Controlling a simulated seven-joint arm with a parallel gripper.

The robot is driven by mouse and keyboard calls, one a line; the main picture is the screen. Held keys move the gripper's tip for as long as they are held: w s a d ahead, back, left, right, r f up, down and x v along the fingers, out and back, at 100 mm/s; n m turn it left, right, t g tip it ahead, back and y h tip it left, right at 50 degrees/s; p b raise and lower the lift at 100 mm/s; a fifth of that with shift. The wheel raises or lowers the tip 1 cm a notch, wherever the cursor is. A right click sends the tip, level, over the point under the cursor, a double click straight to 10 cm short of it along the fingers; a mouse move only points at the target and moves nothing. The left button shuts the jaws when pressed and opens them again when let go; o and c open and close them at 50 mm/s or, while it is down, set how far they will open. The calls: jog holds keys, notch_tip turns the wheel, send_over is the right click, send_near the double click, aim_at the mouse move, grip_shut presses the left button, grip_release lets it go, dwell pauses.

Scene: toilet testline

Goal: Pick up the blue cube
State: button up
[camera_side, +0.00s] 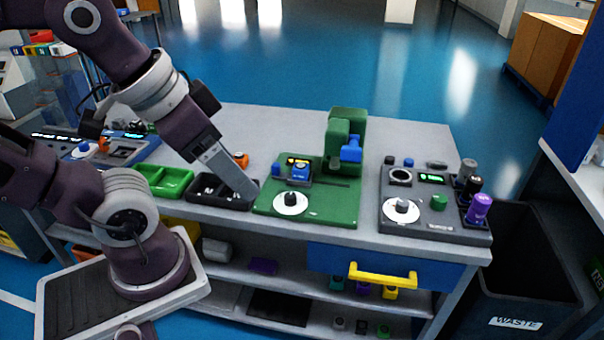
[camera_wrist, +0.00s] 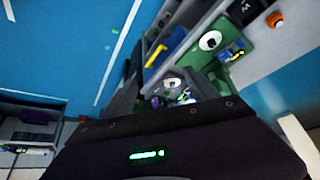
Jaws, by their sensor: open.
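No single piece stands out clearly as the blue cube. In the side view, a blue block-like part (camera_side: 300,172) sits on the green board (camera_side: 330,212), and a larger blue part (camera_side: 351,150) is on the green press (camera_side: 343,125). The green board also shows in the wrist view (camera_wrist: 262,47), with a small blue-and-yellow part (camera_wrist: 232,52) on it. My gripper (camera_side: 246,191) is open, pointing down at the right end of the black tray (camera_side: 208,203), left of the green board. Its fingers hide part of that tray. I see nothing held.
A green tray (camera_side: 162,181) is left of the black one. An orange piece (camera_side: 240,159) lies behind my gripper. A grey station (camera_side: 432,225) with dark and purple-capped bottles is at the right. A yellow-handled drawer (camera_side: 382,274) is below; a waste bin (camera_side: 515,270) stands right.

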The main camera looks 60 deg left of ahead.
jog(key=n+g, duration=0.6)
jog(key=n, duration=0.2)
send_over(301, 165)
jog(key=s, duration=0.1)
jog(key=f, duration=2)
jog(key=shift+d+f, duration=0.2)
jog(key=shift+n, duration=0.5)
jog(key=f, duration=0.5)
jog(key=w+f, duration=0.1)
jog(key=f, duration=0.1)
jog(key=shift+a+f, duration=0.2)
jog(key=shift+f, duration=0.15)
jog(key=c, duration=1.4)
grip_shut()
